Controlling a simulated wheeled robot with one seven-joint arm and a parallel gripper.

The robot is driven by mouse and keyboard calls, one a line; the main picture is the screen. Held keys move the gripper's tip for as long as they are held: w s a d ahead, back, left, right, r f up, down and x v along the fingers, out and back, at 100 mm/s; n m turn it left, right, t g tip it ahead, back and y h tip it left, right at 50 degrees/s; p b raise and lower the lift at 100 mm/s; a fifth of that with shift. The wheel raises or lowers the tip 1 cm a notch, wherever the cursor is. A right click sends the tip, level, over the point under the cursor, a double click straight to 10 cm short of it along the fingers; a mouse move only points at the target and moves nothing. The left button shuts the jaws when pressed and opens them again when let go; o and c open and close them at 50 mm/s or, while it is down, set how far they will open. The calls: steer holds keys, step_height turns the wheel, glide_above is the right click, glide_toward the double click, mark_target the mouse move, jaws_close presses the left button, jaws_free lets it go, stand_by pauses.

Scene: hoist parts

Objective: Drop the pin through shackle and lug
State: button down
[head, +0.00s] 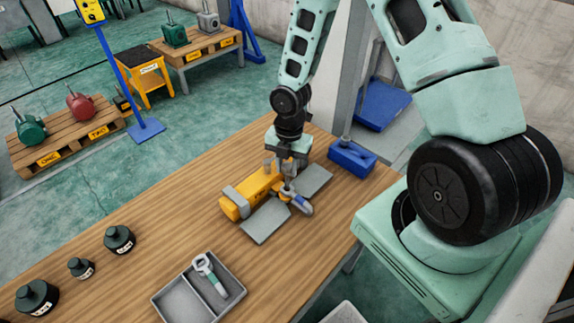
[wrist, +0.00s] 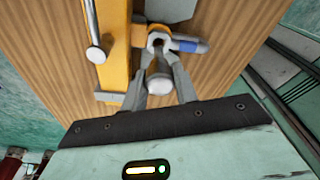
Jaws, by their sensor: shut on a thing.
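My gripper (head: 281,168) is shut on the pin, low over the yellow hoist part (head: 236,207) on the table. In the wrist view, my fingertips (wrist: 160,80) close on the grey pin (wrist: 160,84), its pale round head toward the camera. Just beyond it is a grey ring-shaped opening (wrist: 158,41), which looks like the shackle and lug. A blue-ended piece (wrist: 188,46) sticks out to its right; it also shows in the head view (head: 301,207). The yellow part (wrist: 114,52) runs along the left. I cannot tell whether the pin's tip is in the hole.
A grey two-compartment tray (head: 172,294) at the front holds a pale shackle-like piece (head: 208,271). Several dark labelled weights (head: 119,239) stand on the left. A grey plate (head: 264,224) lies under the yellow part. The table's middle left is clear.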

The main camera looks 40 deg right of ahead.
mark_target(287, 180)
steer(key=shift+f, duration=0.15)
steer(key=shift+f+b, duration=2.05)
steer(key=shift+f, duration=0.8)
steer(key=c, duration=1)
jaws_free()
steer(key=r, duration=0.5)
steer(key=d+r, duration=0.1)
steer(key=r, duration=0.5)
steer(key=w+r, duration=0.1)
steer(key=r, duration=0.5)
steer(key=shift+w+d+r, duration=0.1)
steer(key=shift+d+r, duration=0.1)
steer(key=shift+d, duration=0.2)
